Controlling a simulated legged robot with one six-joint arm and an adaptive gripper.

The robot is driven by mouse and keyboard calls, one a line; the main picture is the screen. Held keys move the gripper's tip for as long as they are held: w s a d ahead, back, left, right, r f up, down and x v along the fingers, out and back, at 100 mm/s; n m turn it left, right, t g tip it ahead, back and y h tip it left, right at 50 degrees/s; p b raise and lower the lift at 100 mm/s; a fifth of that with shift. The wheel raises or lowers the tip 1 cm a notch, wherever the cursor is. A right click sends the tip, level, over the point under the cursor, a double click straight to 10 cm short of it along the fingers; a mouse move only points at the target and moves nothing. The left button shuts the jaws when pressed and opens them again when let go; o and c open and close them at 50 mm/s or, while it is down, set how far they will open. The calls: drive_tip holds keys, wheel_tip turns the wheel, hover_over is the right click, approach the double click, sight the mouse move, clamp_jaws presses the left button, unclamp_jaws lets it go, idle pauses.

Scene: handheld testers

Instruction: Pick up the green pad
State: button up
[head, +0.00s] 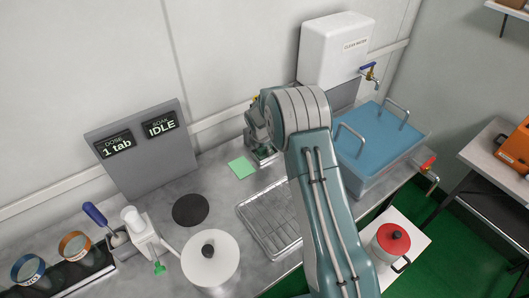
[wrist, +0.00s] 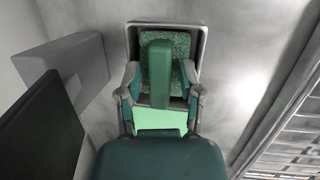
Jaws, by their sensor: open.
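The green pad (wrist: 181,46) shows in the wrist view as a rough, speckled dark green block lying in a grey tray (wrist: 205,35). A smooth darker green upright bar (wrist: 158,75) stands in front of its middle and looks like its grip. My gripper (wrist: 161,88) is open, with one finger on each side of this bar; I cannot tell whether they touch it. In the head view my gripper (head: 262,150) is low over the counter at the tray, and my arm hides most of the pad there.
A flat light green square (head: 242,168) lies on the counter beside the tray. A wire drain rack (head: 268,222), a black disc (head: 190,209) and a grey display stand (head: 150,165) are nearby. A blue-lidded basin (head: 375,140) stands to the right.

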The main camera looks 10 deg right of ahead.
clamp_jaws()
drive_tip(key=shift+r, duration=0.5)
wheel_tip(320, 180, up, 2)
drive_tip(key=shift+r, duration=0.25)
drive_tip(key=s+d+r, duration=0.1)
drive_tip(key=s+r, duration=0.8)
drive_tip(key=s, duration=0.5)
drive_tip(key=shift+d+r, duration=0.25)
drive_tip(key=shift+r, duration=0.05)
drive_tip(key=shift+w, duration=0.1)
